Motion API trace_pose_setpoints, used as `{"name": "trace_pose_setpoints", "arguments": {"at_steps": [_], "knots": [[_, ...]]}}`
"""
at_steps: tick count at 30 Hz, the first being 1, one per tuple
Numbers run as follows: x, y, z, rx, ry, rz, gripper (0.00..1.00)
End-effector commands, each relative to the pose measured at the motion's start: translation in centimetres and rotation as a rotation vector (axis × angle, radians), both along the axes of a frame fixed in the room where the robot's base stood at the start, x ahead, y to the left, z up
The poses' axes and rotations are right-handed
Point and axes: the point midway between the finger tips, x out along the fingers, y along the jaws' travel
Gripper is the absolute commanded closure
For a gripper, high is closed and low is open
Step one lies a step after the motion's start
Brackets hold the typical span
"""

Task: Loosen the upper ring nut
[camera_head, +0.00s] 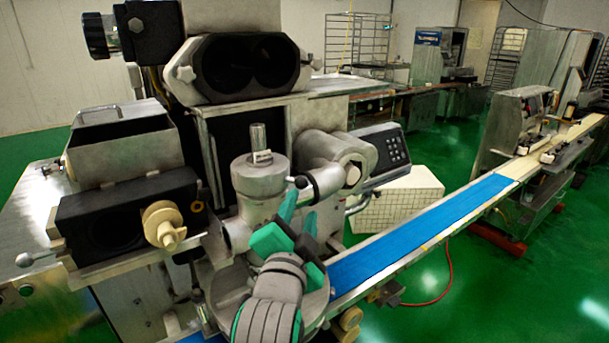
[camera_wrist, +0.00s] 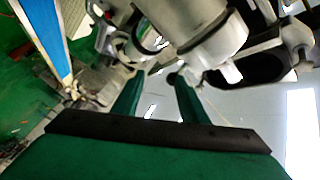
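My gripper (camera_head: 299,212) has green fingers and is in front of the machine's upright metal head (camera_head: 258,178), by the short metal side arm (camera_head: 326,181). In the wrist view, the fingers of my gripper (camera_wrist: 158,74) are apart, with no part clearly held between them. Rounded metal parts (camera_wrist: 215,40) of the machine are just beyond the fingertips. I cannot tell for sure which rounded part is the upper ring nut. My arm and gripper hide the lower part of the head in the head view.
A blue conveyor belt (camera_head: 425,230) runs from beside my gripper to the back right. A keypad box (camera_head: 385,152) is behind the head. A beige knob (camera_head: 163,224) sticks out at the left. Green floor (camera_head: 500,285) is open at the right.

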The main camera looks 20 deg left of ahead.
Motion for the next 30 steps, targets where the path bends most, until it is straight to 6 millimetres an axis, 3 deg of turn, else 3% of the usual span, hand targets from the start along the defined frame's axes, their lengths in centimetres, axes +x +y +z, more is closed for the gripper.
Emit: {"name": "trace_pose_setpoints", "arguments": {"at_steps": [3, 11, 24, 30], "knots": [[-0.4, 0.5, 2.0, 0.044, 0.002, 0.008, 0.61], [0.4, 0.8, 2.9, 0.069, 0.010, 0.011, 0.61], [7.5, 2.2, 2.8, 0.067, 0.009, 0.011, 0.61], [9.5, 2.5, 2.8, 0.066, 0.009, 0.011, 0.61]]}}
